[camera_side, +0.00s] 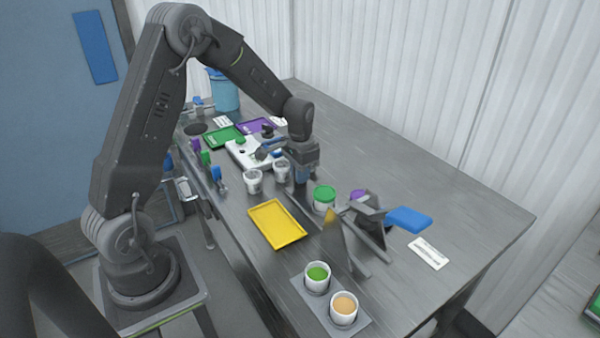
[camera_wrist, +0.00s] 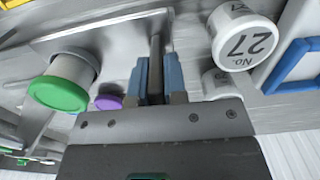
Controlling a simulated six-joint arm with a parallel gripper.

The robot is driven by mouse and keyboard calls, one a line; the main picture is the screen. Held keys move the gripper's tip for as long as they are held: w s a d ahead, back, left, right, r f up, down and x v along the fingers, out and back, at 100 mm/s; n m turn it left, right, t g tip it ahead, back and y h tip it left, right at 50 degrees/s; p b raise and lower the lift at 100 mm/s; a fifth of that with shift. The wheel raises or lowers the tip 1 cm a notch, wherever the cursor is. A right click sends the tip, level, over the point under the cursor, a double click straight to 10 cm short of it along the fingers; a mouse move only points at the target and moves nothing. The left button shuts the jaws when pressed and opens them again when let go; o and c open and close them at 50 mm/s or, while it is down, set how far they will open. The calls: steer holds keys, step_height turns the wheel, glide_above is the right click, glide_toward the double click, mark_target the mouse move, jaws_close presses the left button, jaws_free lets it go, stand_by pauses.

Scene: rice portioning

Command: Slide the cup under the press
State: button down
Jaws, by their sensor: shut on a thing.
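My gripper (camera_side: 302,178) is low over the table, between the white cups and the green-lidded cup (camera_side: 324,199). In the wrist view, its blue fingers (camera_wrist: 158,78) are shut on a thin dark piece (camera_wrist: 156,50); I cannot tell what it belongs to. The green-lidded cup (camera_wrist: 66,82) is left of the fingers, apart from them. A purple lid (camera_wrist: 108,102) shows behind it, and in the side view (camera_side: 357,195).
White cups (camera_side: 253,181) stand left of my gripper; one marked 27 (camera_wrist: 243,42) is close to the fingers. A yellow tray (camera_side: 277,226), a grey holder (camera_side: 355,322) with two filled cups and a white label (camera_side: 428,252) lie nearer. The right of the table is clear.

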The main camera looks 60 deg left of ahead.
mark_target(322, 189)
steer(key=d, duration=0.9)
steer(key=shift+d, duration=0.35)
steer(key=c, duration=1.2)
jaws_free()
steer(key=shift+o, duration=0.2)
steer(key=shift+r, duration=0.15)
step_height(322, 189, up, 14)
steer(key=shift+f, duration=0.2)
